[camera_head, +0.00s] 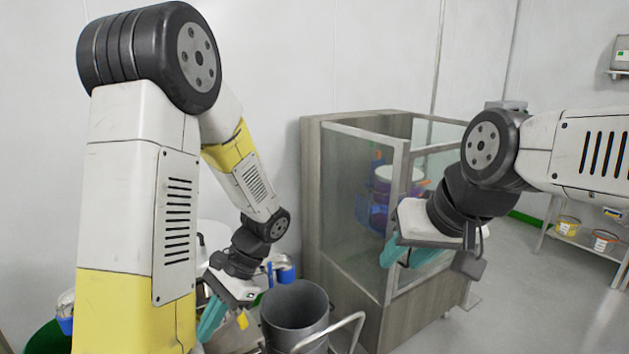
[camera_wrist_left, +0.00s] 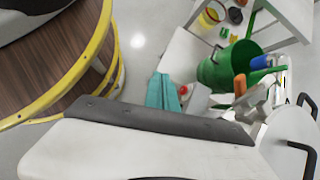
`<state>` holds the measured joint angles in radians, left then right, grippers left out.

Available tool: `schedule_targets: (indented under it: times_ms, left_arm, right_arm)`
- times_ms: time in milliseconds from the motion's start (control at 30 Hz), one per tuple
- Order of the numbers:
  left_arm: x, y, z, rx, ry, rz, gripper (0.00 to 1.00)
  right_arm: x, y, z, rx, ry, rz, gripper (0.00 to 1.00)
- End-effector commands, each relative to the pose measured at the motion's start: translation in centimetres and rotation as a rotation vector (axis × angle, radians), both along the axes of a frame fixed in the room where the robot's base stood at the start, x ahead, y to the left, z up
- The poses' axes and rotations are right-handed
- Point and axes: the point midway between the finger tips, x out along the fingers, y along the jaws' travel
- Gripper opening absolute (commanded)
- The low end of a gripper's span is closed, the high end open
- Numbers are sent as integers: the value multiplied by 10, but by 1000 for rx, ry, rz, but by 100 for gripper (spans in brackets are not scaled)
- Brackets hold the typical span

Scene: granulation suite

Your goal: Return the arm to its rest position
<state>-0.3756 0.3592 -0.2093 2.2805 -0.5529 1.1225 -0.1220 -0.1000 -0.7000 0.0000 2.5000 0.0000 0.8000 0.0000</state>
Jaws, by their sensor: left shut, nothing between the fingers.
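My left arm comes in from the left and bends down, so its gripper (camera_head: 212,318) hangs low, just left of an open grey metal drum (camera_head: 295,312). Its teal fingers also show in the left wrist view (camera_wrist_left: 163,92), closed together with nothing held. My right arm comes in from the right. Its gripper (camera_head: 408,255), with teal fingers, is in front of the glass-sided cabinet (camera_head: 352,190); I cannot tell how far apart its fingers are.
The cabinet holds a purple-and-blue item behind glass. A shelf (camera_head: 585,240) with small buckets stands at the far right. The left wrist view shows a green bucket (camera_wrist_left: 215,72), tools and a wooden, yellow-edged round structure (camera_wrist_left: 60,65). Grey floor at right is clear.

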Motion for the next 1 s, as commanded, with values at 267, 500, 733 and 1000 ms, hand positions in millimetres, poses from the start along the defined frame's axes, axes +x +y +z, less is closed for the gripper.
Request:
schedule_targets:
  times_ms: [267,500,733,1000]
  left_arm:
    - [-7,-32,66,-303,-371,259,0]
    - [-16,-54,130,-534,-691,444,0]
    - [-28,-66,178,-690,-924,562,0]
    - [-33,-69,193,-738,-997,593,0]
  right_arm:
    - [0,0,0,0,0,0,36]
    - [0,0,0,0,0,0,36]
    - [0,0,0,0,0,0,36]
    - [0,0,0,0,0,0,36]
